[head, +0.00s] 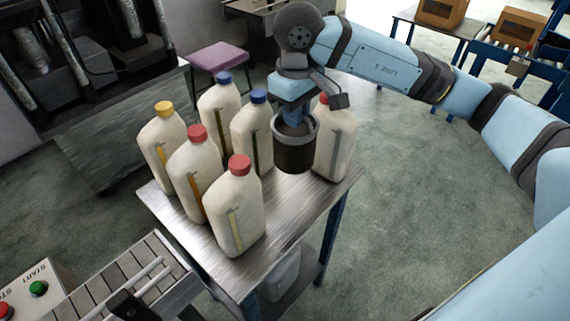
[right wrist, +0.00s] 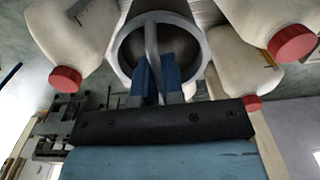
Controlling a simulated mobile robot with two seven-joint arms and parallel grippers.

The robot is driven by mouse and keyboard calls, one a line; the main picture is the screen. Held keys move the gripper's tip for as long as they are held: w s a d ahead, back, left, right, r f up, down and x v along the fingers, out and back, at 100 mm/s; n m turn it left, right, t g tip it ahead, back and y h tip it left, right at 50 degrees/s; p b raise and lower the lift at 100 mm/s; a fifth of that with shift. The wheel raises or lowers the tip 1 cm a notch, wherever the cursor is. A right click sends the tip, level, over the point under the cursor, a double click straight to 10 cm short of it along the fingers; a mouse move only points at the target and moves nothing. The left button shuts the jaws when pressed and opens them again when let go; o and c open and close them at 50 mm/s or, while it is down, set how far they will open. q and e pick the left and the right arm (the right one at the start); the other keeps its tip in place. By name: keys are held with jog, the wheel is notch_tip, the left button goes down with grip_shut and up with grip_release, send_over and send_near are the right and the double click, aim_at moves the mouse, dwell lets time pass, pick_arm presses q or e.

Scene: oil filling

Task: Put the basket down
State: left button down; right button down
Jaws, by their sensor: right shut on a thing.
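The basket (head: 297,155) is a small dark cylinder with a grey rim. In the head view it hangs upright at the right part of the metal table (head: 278,235), among the bottles. I cannot tell whether its bottom touches the tabletop. My right gripper (head: 293,120) is above it, pointing down. In the right wrist view the blue fingers of the right gripper (right wrist: 158,82) are shut on the handle across the basket's open top, and the basket's rim (right wrist: 118,48) shows around them. My left gripper is not in view.
Several white bottles with coloured caps stand on the table, including a red-capped one (head: 236,205) in front and one (head: 338,145) close right of the basket. A roller conveyor (head: 130,275) is at lower left, a purple stool (head: 219,57) behind. The floor at right is clear.

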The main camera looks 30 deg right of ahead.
aim_at(294, 163)
notch_tip(294, 163, down, 9)
jog(key=shift+f+p, duration=0.15)
jog(key=shift+p, duration=0.4)
jog(key=shift+f+p, duration=0.3)
jog(key=shift+f, duration=1.9)
jog(key=shift+f+b, duration=0.25)
jog(key=shift+b, duration=0.1)
jog(key=c, duration=1.2)
grip_release()
jog(key=shift+r, duration=0.1)
jog(key=shift+c, duration=0.2)
jog(key=shift+r, duration=0.1)
